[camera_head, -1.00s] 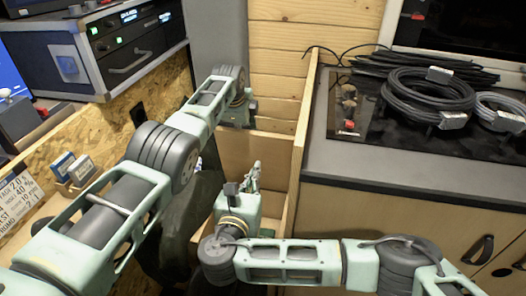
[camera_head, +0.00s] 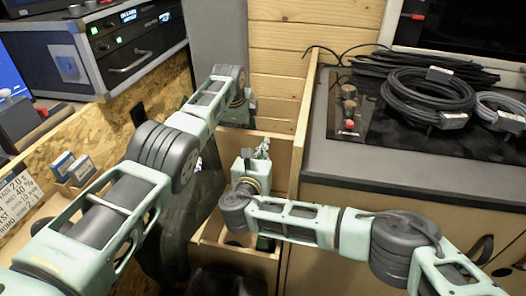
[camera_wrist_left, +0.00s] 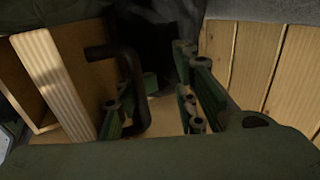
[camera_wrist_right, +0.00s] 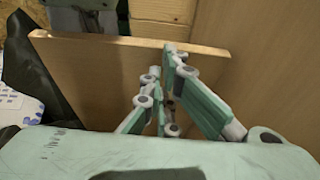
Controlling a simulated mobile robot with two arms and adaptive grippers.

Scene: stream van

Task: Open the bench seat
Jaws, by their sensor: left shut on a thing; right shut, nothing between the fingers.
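The bench is a wooden box (camera_head: 212,232) in the middle of the head view, with part of its inside showing. A dark surface (camera_head: 185,235) stands beside it on the left, partly behind my left arm. My left gripper (camera_wrist_left: 160,95) is far back near the plank wall. In the left wrist view a black bar handle (camera_wrist_left: 142,75) is at its fingers, and it is shut on this; the exact contact is unclear. My right gripper (camera_head: 254,150) is shut and empty above the box. In the right wrist view its fingertips (camera_wrist_right: 170,70) are close to a wooden panel (camera_wrist_right: 100,62).
A counter (camera_head: 400,175) with coiled black cables (camera_head: 428,97) stands right of the box, behind a thin upright wooden board (camera_head: 302,125). A chipboard partition (camera_head: 105,135) and rack equipment (camera_head: 135,50) bound the left. The gap between is narrow.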

